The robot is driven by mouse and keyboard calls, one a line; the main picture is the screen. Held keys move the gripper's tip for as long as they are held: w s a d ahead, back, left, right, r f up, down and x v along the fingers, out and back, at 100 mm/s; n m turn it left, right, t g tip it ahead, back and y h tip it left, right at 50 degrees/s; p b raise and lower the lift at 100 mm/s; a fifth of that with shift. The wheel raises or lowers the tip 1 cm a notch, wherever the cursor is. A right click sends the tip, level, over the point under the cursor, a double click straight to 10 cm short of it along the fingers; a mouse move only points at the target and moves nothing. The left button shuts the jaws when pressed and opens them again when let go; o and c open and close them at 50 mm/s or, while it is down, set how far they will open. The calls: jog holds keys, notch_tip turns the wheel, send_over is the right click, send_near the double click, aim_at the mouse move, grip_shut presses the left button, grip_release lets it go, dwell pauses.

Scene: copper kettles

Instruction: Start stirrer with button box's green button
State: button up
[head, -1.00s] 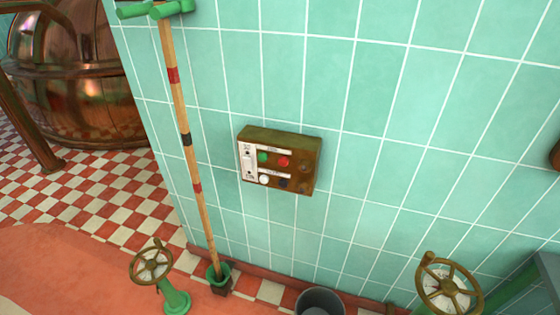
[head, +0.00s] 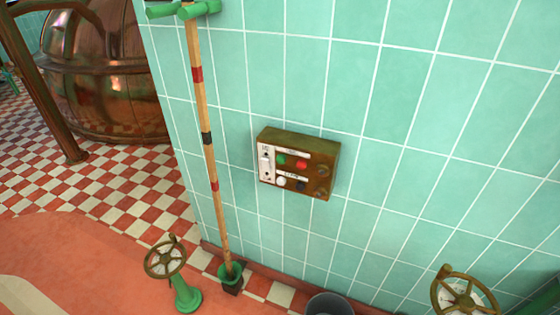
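The button box (head: 298,162) is a brown, worn box on the green tiled wall, near the middle of the head view. Its green button (head: 281,159) is at the upper left of its face, beside a red button (head: 302,164). A white button (head: 281,181) and a dark button (head: 301,186) sit below them. A pale labelled strip runs down the left side of the face. The stirrer cannot be identified for certain. My gripper is not in view.
Handwheels stand at lower left (head: 166,258) and lower right (head: 465,293). A grey bucket (head: 329,305) is below the box. A copper kettle (head: 105,75) stands behind, on checkered floor.

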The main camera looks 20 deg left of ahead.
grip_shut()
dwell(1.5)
